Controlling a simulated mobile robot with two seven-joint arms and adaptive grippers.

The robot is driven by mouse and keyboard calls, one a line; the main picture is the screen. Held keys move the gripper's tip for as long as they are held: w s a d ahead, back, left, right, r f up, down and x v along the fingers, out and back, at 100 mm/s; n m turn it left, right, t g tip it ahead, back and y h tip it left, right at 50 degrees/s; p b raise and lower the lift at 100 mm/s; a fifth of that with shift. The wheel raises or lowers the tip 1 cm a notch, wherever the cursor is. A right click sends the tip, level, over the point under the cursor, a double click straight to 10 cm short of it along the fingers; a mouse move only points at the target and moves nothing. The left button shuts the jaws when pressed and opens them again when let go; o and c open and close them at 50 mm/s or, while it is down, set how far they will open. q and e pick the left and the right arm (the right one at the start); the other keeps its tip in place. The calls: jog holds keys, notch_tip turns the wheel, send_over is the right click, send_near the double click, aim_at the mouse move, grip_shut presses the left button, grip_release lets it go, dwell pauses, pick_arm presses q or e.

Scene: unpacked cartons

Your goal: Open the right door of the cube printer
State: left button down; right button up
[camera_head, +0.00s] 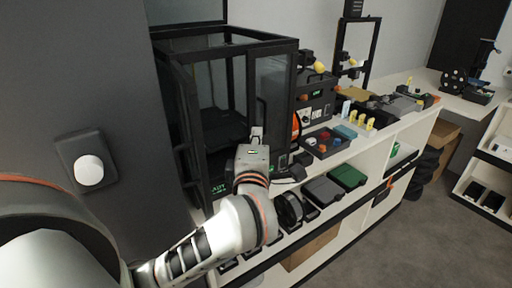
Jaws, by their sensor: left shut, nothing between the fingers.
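The cube printer (228,38) is a black-framed box with clear panels at the upper left of the head view, on the white counter. A narrow framed panel (187,130) stands at an angle at its left front. The right door (273,85) seems to be the glassy panel at the right, with a dark upright handle (262,110); I cannot tell how far it stands open. My left gripper (257,133) is shut and empty, just below that handle. I cannot tell whether it touches the door. My right gripper is not in view.
A black device with knobs (314,100) stands close right of the printer. Trays of small parts (330,142) follow along the counter. Shelves below hold dark and green boxes (347,177). A dark grey wall or panel (110,60) fills the left. Floor (430,245) is clear at lower right.

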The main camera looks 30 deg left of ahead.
aim_at(259, 118)
pick_arm(q)
jog(key=shift+x, duration=2.5)
